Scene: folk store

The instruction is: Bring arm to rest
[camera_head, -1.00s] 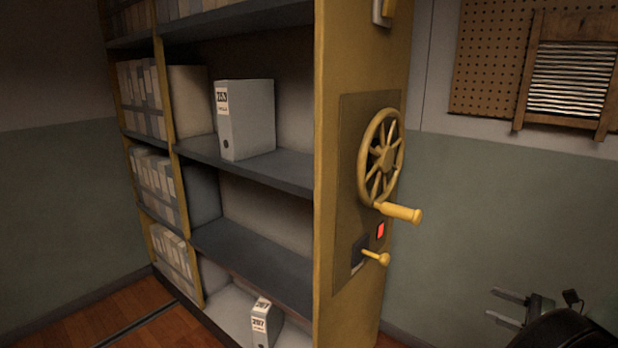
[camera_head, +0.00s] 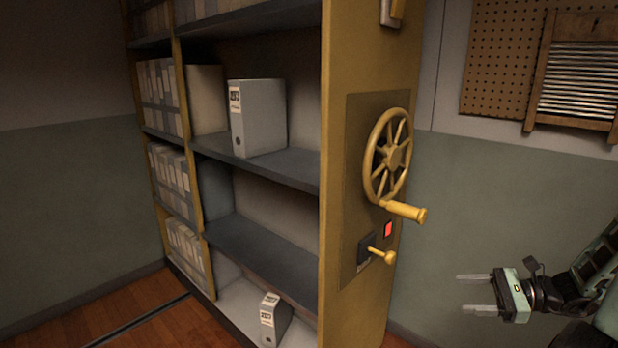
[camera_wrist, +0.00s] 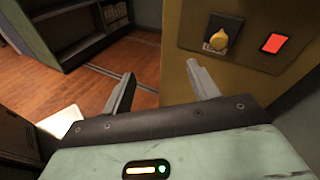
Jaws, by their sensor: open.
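My gripper (camera_head: 478,293) is at the lower right in the head view, to the right of the yellow shelf end panel and apart from it. Its two fingers point left and are spread with nothing between them. In the wrist view the open gripper (camera_wrist: 160,92) shows its fingers on either side of empty space, with the wood floor and the panel's edge beyond. Part of my arm shows behind it at the right edge of the head view.
A yellow handwheel (camera_head: 388,157) with a crank handle sticks out from the panel. Below are a red light (camera_head: 388,230) and a yellow lever (camera_head: 382,256). Grey binders stand on the middle shelf (camera_head: 258,117) and bottom shelf (camera_head: 274,320). A washboard (camera_head: 580,75) hangs at upper right.

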